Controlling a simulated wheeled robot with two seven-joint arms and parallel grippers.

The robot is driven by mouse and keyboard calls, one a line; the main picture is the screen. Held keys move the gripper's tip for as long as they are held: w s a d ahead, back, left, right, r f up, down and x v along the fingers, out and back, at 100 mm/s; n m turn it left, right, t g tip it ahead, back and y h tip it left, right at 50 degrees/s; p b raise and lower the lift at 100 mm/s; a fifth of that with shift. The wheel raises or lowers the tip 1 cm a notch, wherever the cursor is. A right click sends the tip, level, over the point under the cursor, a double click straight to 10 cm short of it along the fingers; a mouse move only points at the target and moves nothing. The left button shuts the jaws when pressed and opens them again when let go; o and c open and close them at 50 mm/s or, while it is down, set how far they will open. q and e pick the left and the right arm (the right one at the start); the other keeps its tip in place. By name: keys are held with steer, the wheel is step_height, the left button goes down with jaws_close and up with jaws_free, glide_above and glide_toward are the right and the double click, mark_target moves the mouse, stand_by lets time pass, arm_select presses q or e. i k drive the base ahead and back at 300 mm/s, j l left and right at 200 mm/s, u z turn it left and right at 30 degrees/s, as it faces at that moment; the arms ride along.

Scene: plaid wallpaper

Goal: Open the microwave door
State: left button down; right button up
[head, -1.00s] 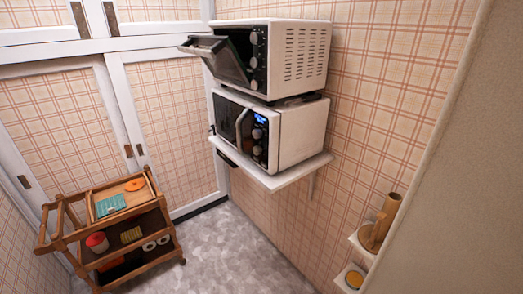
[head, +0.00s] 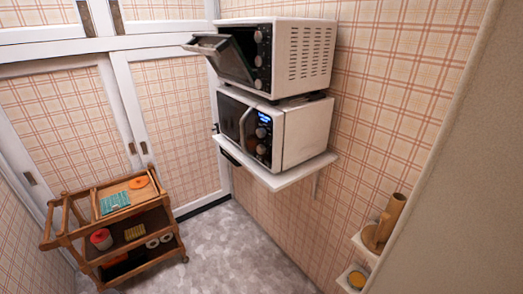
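The microwave (head: 305,134) is a white box with a dark front on a white wall shelf (head: 290,176). Its door (head: 231,118) looks shut, with a curved pale handle (head: 244,129) on the door's right side. A lit blue display (head: 265,117) and round knobs are right of the handle. A white toaster oven (head: 305,57) sits on top of the microwave, and its dark glass door (head: 222,55) is tilted partly open. Neither of my grippers is in view.
A wooden trolley (head: 118,228) with several small items stands at the lower left by the sliding doors (head: 170,125). Small wall shelves (head: 366,249) with a wooden object (head: 385,222) are at the lower right. A plain wall edge fills the right. Grey floor (head: 238,255) is clear between.

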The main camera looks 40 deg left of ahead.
mark_target(231, 126)
steer(key=u, duration=1.4)
